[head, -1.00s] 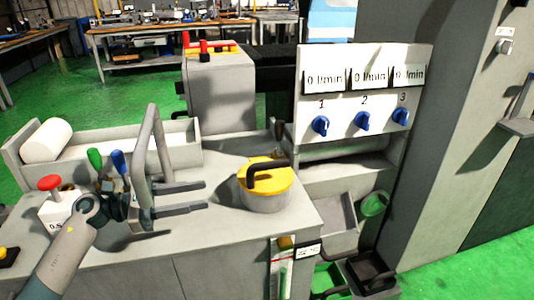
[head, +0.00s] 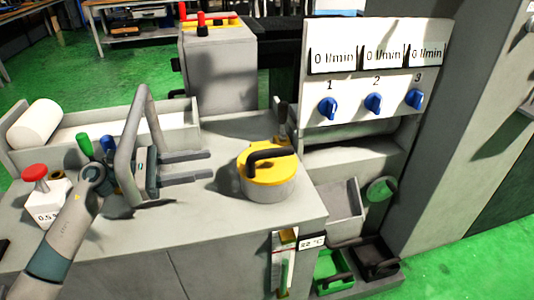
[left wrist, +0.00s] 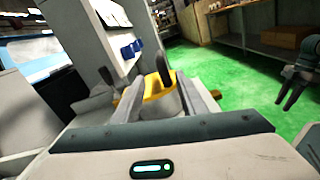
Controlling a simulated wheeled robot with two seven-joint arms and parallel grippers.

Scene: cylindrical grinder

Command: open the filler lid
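The filler lid (head: 262,174) is a yellow round cap with a dark arched handle (head: 270,156), closed on a short grey cylindrical filler (head: 268,189) on the grey machine top. My left gripper (head: 209,165) is left of it, its two fingers apart, empty and pointing right at the lid, with a gap between. In the left wrist view the yellow lid (left wrist: 153,88) and its upright dark handle (left wrist: 163,70) show ahead between the two fingers (left wrist: 168,98). A dark gripper at the right of that view, apparently my right one (left wrist: 286,92), has its fingers apart and empty.
A panel with three blue knobs (head: 373,103) stands behind right of the lid. A red button (head: 35,173) and a green-handled tool (head: 84,143) are near my left arm. A trough with a white roll (head: 36,122) lies behind.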

